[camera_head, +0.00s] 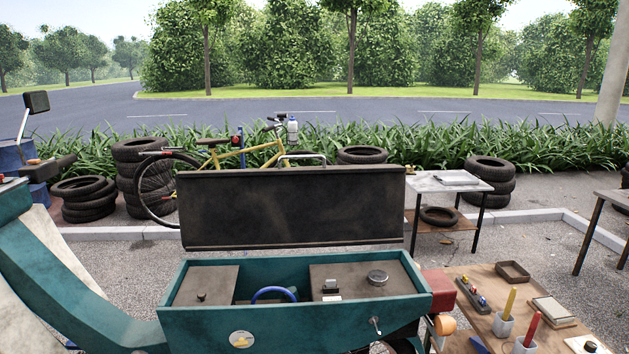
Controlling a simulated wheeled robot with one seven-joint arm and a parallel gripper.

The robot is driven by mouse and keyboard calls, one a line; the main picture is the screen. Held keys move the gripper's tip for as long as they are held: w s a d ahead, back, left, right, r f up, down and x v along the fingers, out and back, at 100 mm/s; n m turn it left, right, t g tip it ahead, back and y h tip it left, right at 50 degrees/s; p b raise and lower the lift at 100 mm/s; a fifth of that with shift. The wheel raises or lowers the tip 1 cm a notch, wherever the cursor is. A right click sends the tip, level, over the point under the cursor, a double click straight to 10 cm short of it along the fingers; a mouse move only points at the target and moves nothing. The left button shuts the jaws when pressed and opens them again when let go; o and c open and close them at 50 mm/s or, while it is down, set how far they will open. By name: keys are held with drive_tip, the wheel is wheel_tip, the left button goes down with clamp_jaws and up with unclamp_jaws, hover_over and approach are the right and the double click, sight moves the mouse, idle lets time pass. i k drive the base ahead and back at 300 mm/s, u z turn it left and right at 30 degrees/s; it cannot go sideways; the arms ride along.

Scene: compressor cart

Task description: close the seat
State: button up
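The seat (292,208) is a dark, worn panel. It stands raised, nearly upright, behind the teal body (290,326) of a scooter, and its underside faces me. A grey metal rail (303,156) shows just above its top edge. Below it the body is open at the top. Inside are two brown panels, a round metal cap (377,278), a small black-and-white part (331,289) and a curved blue hose (274,291). A small metal lever (376,325) sticks out of the near side at the right. My gripper is not in view.
A wooden table (486,288) with cups, markers and small trays stands close at the right of the scooter. A yellow bicycle (247,154) and stacked tyres (139,168) stand behind the seat. A small side table (450,184) is at the back right.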

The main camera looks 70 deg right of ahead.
sight(324, 206)
drive_tip(key=z, duration=0.1)
drive_tip(key=k, duration=0.2)
drive_tip(key=z, duration=3.2)
drive_tip(key=k, duration=0.95)
drive_tip(key=u, duration=0.95)
drive_tip(key=i, duration=1)
drive_tip(key=z, duration=0.1)
drive_tip(key=k, duration=0.25)
drive_tip(key=u, duration=0.6)
drive_tip(key=i, duration=0.25)
drive_tip(key=z, duration=0.2)
